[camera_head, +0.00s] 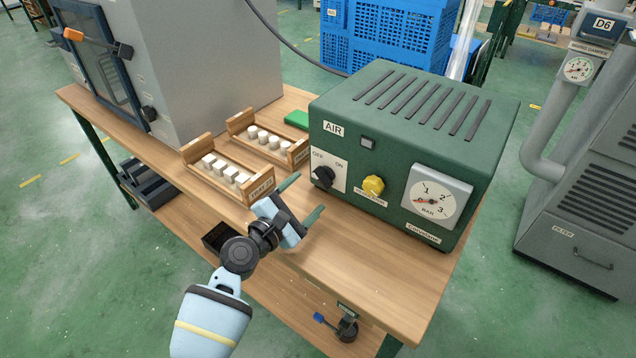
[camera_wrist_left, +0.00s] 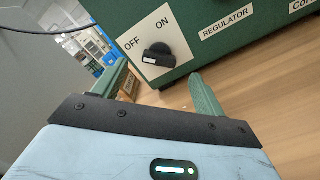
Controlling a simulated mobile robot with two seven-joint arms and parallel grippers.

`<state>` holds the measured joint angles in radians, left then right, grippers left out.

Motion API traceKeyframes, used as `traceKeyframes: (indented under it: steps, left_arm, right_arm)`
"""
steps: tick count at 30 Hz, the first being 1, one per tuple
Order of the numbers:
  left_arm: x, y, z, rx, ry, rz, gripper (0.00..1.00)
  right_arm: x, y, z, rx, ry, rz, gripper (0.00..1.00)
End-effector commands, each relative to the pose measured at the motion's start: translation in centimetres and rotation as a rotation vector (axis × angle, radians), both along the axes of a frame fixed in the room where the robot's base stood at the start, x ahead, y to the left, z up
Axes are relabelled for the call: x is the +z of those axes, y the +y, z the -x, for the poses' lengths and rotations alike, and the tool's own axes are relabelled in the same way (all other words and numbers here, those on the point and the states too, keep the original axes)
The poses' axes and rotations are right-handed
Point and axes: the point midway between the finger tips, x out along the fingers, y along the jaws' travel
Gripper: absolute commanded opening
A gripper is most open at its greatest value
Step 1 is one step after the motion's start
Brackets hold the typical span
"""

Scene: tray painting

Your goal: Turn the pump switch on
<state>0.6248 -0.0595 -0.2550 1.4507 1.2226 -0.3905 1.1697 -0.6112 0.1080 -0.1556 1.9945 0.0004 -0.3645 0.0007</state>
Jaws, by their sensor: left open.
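The green air compressor (camera_head: 400,130) stands on the wooden bench. Its black pump switch knob (camera_head: 323,176) sits on a white plate marked OFF and ON at the front left. In the left wrist view the knob (camera_wrist_left: 158,57) has a white mark on its left, toward the OFF side. My left gripper (camera_head: 303,198) is open and empty, just in front of and below the switch, not touching it. Its two green fingers (camera_wrist_left: 162,87) show in the left wrist view, apart, with the knob beyond the gap. My right gripper is not in view.
A yellow regulator knob (camera_head: 373,186) and a pressure gauge (camera_head: 437,197) are right of the switch; a small square lamp (camera_head: 368,142) looks dark. Two wooden trays with white pieces, the nearer tray (camera_head: 262,186) close to my gripper, stand left. Bare bench (camera_head: 390,275) lies in front.

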Motion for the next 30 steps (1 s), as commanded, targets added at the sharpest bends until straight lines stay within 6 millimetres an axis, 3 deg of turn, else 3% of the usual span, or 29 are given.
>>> traceKeyframes:
  steps: [10, 22, 30]
  left_arm:
    - [-0.2, -2.7, -3.6, -0.002, 0.002, 0.001, 0.72]
    - [0.0, -3.1, -4.2, -0.001, 0.000, -0.001, 0.72]
    - [0.0, -3.1, -4.2, -0.001, 0.000, -0.001, 0.39]
  right_arm:
    - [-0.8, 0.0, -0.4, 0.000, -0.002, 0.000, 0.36]
    - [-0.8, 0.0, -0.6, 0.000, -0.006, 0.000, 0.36]
    - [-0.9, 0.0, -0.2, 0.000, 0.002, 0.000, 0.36]
